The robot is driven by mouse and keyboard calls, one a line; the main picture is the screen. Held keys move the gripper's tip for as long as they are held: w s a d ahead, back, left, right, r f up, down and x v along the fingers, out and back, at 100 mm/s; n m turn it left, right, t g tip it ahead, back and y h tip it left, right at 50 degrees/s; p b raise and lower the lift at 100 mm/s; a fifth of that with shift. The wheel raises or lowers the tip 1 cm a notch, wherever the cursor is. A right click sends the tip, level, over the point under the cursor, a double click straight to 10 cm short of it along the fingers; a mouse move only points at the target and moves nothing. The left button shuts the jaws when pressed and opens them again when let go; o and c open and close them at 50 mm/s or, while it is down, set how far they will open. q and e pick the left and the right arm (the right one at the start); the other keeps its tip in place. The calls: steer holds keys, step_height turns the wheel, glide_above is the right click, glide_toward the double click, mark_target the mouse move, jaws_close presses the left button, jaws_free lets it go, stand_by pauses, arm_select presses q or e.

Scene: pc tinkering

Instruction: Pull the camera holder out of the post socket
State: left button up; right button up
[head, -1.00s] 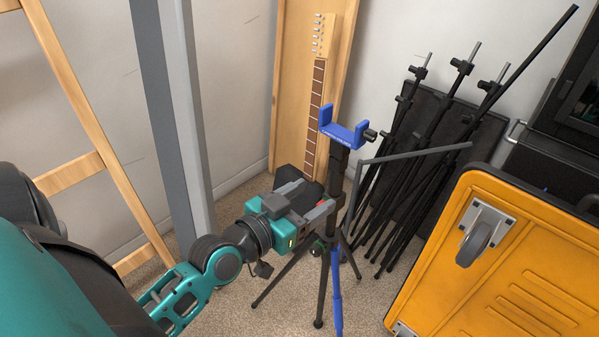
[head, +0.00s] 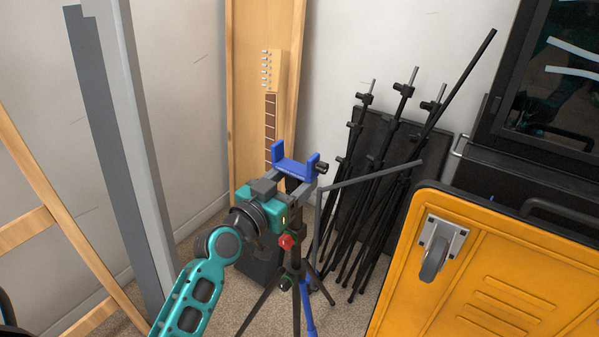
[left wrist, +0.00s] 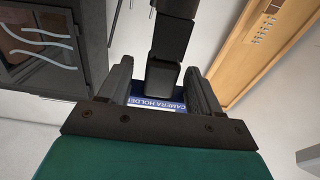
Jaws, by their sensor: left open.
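The blue U-shaped camera holder (head: 297,168) sits upright on top of the dark tripod's post. In the left wrist view its blue face with the words CAMERA HOLDER (left wrist: 168,102) shows behind the fingers. My left gripper (head: 298,183) is at the holder's height, just under its cradle. Its open fingers lie on either side of the dark post (left wrist: 170,45). I cannot tell whether either finger touches it. The post socket is mostly hidden behind my gripper in the head view. My right gripper is not in view.
Folded black stands (head: 390,150) lean against the wall to the right. A grey bar (head: 370,177) slants up right from the tripod. A yellow case (head: 500,270) stands at the lower right. A guitar neck (head: 270,120) leans behind. A grey upright post (head: 130,140) stands left.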

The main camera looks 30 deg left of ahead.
mark_target(300, 168)
arm_select(q)
steer(key=shift+w+d, duration=0.2)
steer(key=shift+w, duration=1.2)
steer(key=c, duration=1.1)
steer(key=shift+r, duration=0.2)
steer(key=shift+r+p, duration=0.35)
steer(key=shift+p, duration=0.2)
steer(key=shift+r, duration=0.1)
step_height(300, 168, up, 5)
steer(key=p, duration=0.5)
